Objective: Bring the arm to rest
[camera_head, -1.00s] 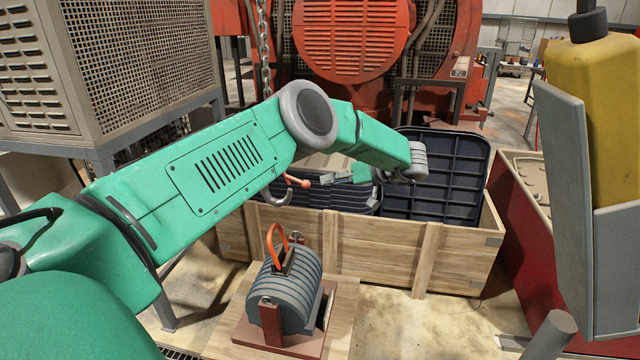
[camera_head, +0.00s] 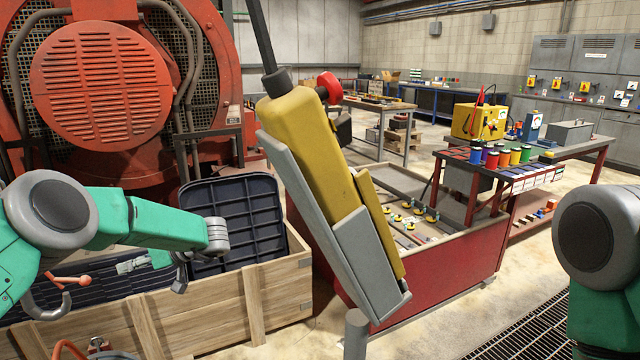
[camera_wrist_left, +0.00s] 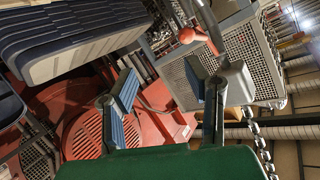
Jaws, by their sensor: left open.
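My left arm (camera_head: 150,223) is green and reaches in from the left in the head view. Its open gripper (camera_head: 137,266) is above the wooden crate (camera_head: 205,318), left of the upright dark ribbed panel. In the left wrist view the two blue-padded fingers (camera_wrist_left: 170,95) stand wide apart with nothing between their pads.
A yellow pendant (camera_head: 315,150) in a grey holder hangs close in front. A hook (camera_head: 42,304) hangs near my left arm. The crate holds a dark ribbed panel (camera_head: 235,220). A red bin (camera_head: 440,272) and a workbench (camera_head: 590,150) stand right. Floor shows between bin and right arm.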

